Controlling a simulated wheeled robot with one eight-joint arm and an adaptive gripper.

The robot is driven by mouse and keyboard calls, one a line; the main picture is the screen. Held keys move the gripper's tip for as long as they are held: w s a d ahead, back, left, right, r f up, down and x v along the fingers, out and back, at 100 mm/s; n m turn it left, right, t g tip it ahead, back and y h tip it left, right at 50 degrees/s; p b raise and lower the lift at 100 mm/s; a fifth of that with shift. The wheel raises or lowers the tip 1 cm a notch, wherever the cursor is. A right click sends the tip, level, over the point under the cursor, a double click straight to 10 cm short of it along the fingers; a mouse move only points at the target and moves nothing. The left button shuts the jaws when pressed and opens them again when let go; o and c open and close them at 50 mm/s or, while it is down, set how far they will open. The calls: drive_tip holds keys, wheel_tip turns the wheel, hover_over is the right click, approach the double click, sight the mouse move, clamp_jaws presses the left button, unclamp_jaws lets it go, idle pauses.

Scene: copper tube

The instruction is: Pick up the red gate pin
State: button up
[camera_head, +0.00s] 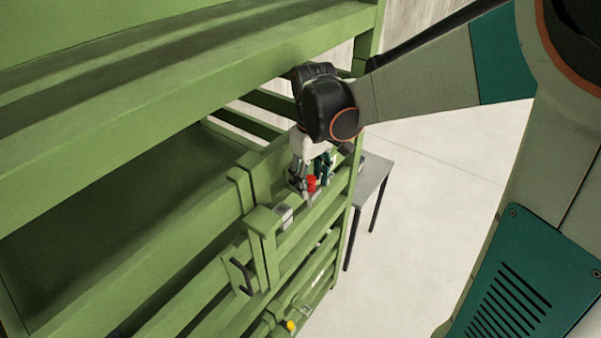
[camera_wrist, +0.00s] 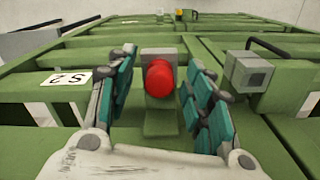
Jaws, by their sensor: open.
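The red gate pin (camera_wrist: 160,79) has a round red head and stands in front of a grey block on the green rack in the wrist view. In the head view its red head (camera_head: 311,183) shows beside my gripper's fingers, partly hidden by them. My gripper (camera_wrist: 162,95) is open, with one teal-padded finger on each side of the red head. Clear gaps show between the pads and the head, so nothing is gripped. The pin's shaft is hidden.
The green rack (camera_head: 190,62) has a long beam above and left of my arm. A grey block (camera_wrist: 248,72) and a black handle (camera_head: 242,275) are on its front. A yellow knob (camera_head: 290,325) sits lower. A grey table (camera_head: 372,178) stands behind; the floor at right is clear.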

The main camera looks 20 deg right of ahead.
drive_tip(key=shift+c, duration=0.6)
clamp_jaws()
drive_tip(key=shift+r, duration=0.1)
drive_tip(key=shift+s+r+b, duration=0.1)
drive_tip(key=shift+r+b, duration=0.3)
drive_tip(key=shift+r, duration=4.5)
